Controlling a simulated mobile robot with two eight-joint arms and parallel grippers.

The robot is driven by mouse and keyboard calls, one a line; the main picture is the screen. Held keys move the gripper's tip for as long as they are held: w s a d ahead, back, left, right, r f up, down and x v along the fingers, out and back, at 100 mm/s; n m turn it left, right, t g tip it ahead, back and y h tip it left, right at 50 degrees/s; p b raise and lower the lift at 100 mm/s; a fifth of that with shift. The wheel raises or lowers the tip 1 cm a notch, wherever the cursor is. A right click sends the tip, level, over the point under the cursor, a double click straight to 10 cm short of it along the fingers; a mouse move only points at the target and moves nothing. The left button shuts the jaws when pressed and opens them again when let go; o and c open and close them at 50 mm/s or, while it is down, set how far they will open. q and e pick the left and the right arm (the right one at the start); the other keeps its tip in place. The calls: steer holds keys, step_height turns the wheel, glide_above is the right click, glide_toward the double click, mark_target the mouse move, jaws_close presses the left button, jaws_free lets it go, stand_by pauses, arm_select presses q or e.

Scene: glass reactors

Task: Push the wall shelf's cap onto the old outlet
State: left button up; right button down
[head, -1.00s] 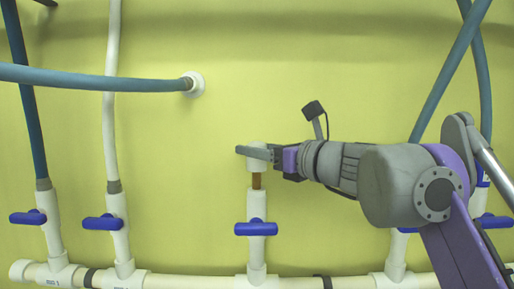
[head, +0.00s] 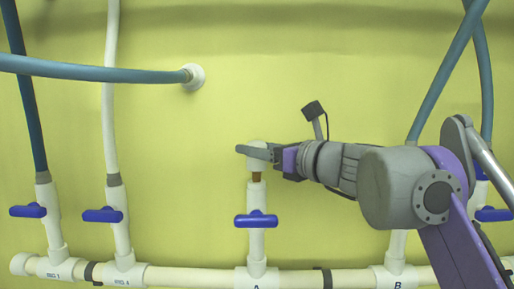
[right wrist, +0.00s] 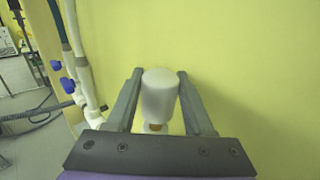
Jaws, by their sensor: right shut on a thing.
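The white cap (head: 257,164) sits upright over the top of the old outlet (head: 256,205), a white pipe with a blue valve handle, above the mark A. A short brown band (head: 256,177) of the outlet's end shows below the cap's lower edge. My right gripper (head: 258,152) comes in from the right and is shut on the cap. In the right wrist view the cap (right wrist: 159,97) stands between the two fingers, with a bit of brown under it. How deep the outlet's end reaches into the cap is hidden. My left gripper is not in view.
A white horizontal manifold pipe (head: 190,278) runs along the bottom. Two valved outlets with hoses stand at left. Outlet B (head: 398,250) is partly behind my right arm. A blue hose (head: 100,70) meets a wall port (head: 194,77).

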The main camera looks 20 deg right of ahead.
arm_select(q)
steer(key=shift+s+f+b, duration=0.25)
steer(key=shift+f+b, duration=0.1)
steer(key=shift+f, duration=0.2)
arm_select(e)
steer(key=shift+f, duration=1.25)
steer(key=shift+c, duration=1)
jaws_free()
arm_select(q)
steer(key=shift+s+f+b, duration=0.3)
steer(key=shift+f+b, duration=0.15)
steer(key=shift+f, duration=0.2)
arm_select(e)
steer(key=v, duration=1.1)
steer(key=shift+w+a, duration=0.1)
